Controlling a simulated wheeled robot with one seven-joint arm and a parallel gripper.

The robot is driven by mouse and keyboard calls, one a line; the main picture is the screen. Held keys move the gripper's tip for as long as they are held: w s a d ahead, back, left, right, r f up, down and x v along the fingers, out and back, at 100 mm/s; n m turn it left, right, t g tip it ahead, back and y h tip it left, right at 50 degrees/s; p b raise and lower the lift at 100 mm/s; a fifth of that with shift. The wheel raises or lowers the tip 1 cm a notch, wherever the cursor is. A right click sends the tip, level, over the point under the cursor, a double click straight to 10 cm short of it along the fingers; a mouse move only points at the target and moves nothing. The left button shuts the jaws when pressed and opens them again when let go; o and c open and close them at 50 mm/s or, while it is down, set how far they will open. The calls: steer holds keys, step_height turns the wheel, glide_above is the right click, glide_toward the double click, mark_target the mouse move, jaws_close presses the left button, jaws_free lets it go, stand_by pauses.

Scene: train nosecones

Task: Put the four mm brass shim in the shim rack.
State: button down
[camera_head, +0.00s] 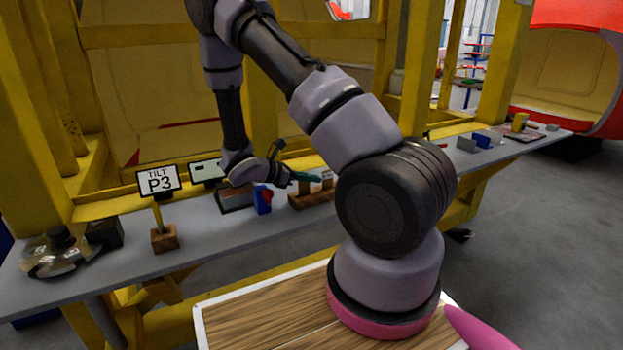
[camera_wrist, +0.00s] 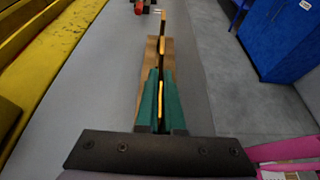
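My gripper (camera_head: 306,177) reaches level over the wooden shim rack (camera_head: 308,197) on the grey bench. In the wrist view its two green fingers (camera_wrist: 161,85) lie close together around a thin brass shim (camera_wrist: 160,98), seen edge-on, and appear shut on it. The shim's thickness cannot be read. The wooden rack (camera_wrist: 150,72) runs below and ahead of the fingers. Another thin upright brass-coloured piece (camera_wrist: 162,46) stands in the rack just beyond the fingertips. The fingers hide the held shim's lower edge, so I cannot tell whether it touches the rack.
A blue and red object (camera_head: 262,199) stands left of the rack. Yellow frame posts (camera_head: 422,60) rise behind the bench. A blue cabinet (camera_wrist: 282,38) stands off the bench's right side.

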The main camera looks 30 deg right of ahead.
steer(key=c, duration=1)
jaws_free()
steer(key=shift+c, duration=0.2)
steer(key=shift+a+r, duration=0.2)
steer(key=v, duration=1.1)
steer(key=s+a+r+m+t+y, duration=0.1)
steer(key=s+r+m+y, duration=0.4)
steer(key=r, duration=0.5)
steer(key=s+a+r+m+t+y, duration=0.1)
steer(key=s+r+m+t+y, duration=0.2)
steer(key=s+r+m+y, duration=0.2)
steer(key=s+r+m+t+y, duration=0.2)
steer(key=s+r+m+y, duration=0.3)
steer(key=s+r+m, duration=0.4)
step_height(320, 180, up, 6)
steer(key=m, duration=0.3)
steer(key=shift+a+m+t, duration=0.3)
steer(key=shift+a+t, duration=0.1)
steer(key=shift+s, duration=0.15)
